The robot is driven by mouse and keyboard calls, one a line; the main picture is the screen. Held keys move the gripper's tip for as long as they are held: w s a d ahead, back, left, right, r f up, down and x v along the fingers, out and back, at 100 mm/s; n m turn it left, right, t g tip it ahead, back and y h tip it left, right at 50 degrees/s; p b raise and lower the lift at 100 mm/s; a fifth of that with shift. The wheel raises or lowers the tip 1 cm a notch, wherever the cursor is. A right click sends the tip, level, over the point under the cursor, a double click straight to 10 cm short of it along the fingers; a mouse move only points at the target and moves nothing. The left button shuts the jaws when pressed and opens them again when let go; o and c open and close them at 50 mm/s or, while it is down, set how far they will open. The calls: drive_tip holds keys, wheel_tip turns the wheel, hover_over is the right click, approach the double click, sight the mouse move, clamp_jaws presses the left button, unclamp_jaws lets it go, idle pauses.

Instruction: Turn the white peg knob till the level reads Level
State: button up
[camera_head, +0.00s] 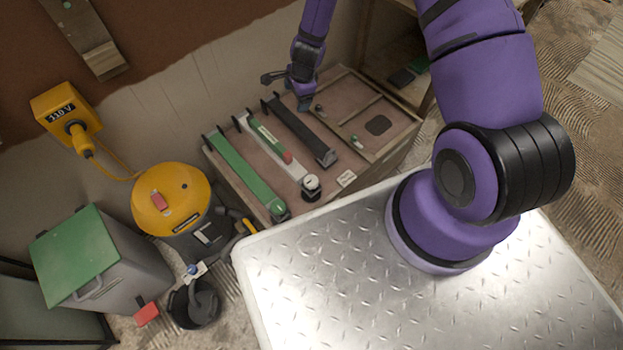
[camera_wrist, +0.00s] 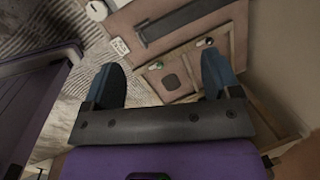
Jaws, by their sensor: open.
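The white peg knob (camera_head: 310,182) sits at the near end of a white bar (camera_head: 297,169) on a pinkish-brown board; in the wrist view it shows at the top left edge (camera_wrist: 97,10). A green level (camera_head: 268,139) with a red end lies along the white bar; its reading is too small to make out. My gripper (camera_head: 288,90) is open and empty over the far side of the board, apart from the knob.
A green bar (camera_head: 245,174) lies left and a black bar (camera_head: 300,132) right of the white bar. A small label (camera_head: 346,178), small pegs and a dark pad (camera_head: 378,125) are on the board's right. A yellow vacuum (camera_head: 174,200) and a green-lidded bin (camera_head: 76,255) stand left.

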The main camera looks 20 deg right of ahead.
drive_tip(key=s+f+m+g, duration=0.1)
drive_tip(key=s+f+m, duration=0.25)
drive_tip(key=f, duration=0.75)
drive_tip(key=m+g+h, duration=0.1)
drive_tip(key=m+h, duration=0.1)
drive_tip(key=m, duration=0.1)
approach(311, 180)
drive_tip(key=shift+n, duration=0.25)
wheel_tip(311, 180, down, 10)
drive_tip(key=shift+d+r, duration=0.1)
drive_tip(key=shift+d, duration=0.05)
drive_tip(key=c, duration=0.9)
